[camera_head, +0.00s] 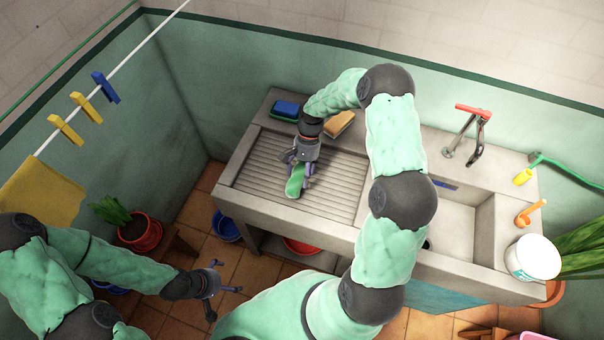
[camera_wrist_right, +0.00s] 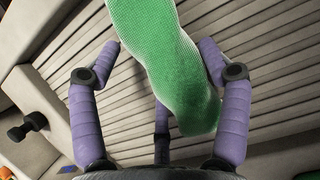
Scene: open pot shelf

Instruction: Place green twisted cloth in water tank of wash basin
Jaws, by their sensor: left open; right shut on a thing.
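The green twisted cloth (camera_head: 296,179) is at my right gripper (camera_head: 302,165), over the ribbed washboard of the wash basin (camera_head: 345,180). In the right wrist view the cloth (camera_wrist_right: 165,60) lies between the purple fingers of my right gripper (camera_wrist_right: 165,75), which is shut on it. Whether the cloth touches the ribs is hard to tell. The water tank (camera_head: 452,225) is the smooth hollow to the right of the washboard, partly hidden by my right arm. My left gripper (camera_head: 222,278) is open and empty, low over the tiled floor at the left.
A blue sponge or brush (camera_head: 286,109) and a tan block (camera_head: 340,123) lie on the back ledge. A red-handled tap (camera_head: 470,125) stands behind the tank. An orange scoop (camera_head: 532,211) and a white bucket (camera_head: 533,257) stand at the right edge. A potted plant (camera_head: 140,230) stands at the left.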

